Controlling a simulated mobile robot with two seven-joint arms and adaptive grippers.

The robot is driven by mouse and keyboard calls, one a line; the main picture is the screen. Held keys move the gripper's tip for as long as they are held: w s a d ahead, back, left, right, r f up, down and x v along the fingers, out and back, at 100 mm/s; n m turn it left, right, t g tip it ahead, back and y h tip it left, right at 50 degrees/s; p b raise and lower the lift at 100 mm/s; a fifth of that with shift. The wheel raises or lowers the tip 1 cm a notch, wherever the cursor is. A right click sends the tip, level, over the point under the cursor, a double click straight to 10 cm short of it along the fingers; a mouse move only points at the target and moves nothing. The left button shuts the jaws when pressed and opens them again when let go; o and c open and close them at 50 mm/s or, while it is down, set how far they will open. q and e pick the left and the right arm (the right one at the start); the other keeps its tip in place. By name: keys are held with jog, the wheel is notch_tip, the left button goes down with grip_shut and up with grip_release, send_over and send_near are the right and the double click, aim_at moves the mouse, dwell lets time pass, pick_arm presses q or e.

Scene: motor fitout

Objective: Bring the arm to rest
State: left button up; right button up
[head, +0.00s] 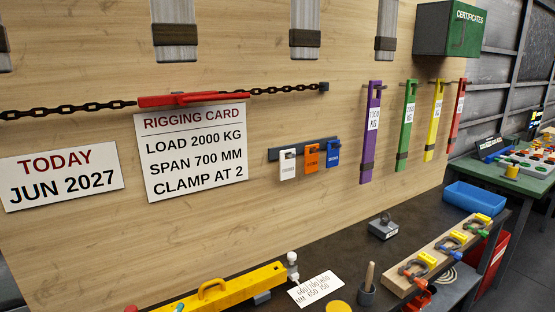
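Neither of my arms nor grippers shows in the head view, so their pose and whether they hold anything cannot be seen. A rigging card (193,150) on the wooden wall reads load 2000 kg, span 700 mm, clamp at 2. A sign (62,175) to its left reads today, Jun 2027. A yellow beam (230,286) with a handle lies at the workbench's front, cut off by the bottom edge.
Purple (371,135), green (405,128), yellow (434,122) and red (457,117) slings hang on the wall. The dark bench (340,256) carries a grey weight (383,227), a blue tray (473,198) and a wooden block (398,280) with shackles. Bare bench lies between them.

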pick_arm(q)
jog(key=s+a+f+n+g, duration=0.1)
jog(key=s+f+n+g, duration=0.45)
jog(key=s+f, duration=0.45)
jog(key=s+a+f+n+g, duration=0.1)
jog(key=s+f+n+g, duration=0.45)
jog(key=s, duration=0.75)
jog(key=s+f+m+g+b, duration=0.1)
jog(key=s+f+b, duration=0.15)
jog(key=f, duration=1.45)
jog(key=s+f+g+b, duration=0.15)
jog(key=f+b, duration=0.25)
jog(key=f, duration=1.2)
jog(key=s+a+f+g+b, duration=0.1)
jog(key=s+a+f+b, duration=0.2)
jog(key=s+f, duration=1.1)
notch_tip(320, 180, down, 2)
jog(key=shift+s+f+y, duration=0.15)
jog(key=shift+s+y, duration=0.05)
jog(key=shift+y, duration=0.1)
pick_arm(e)
notch_tip(320, 180, down, 10)
jog(key=shift+a, duration=0.15)
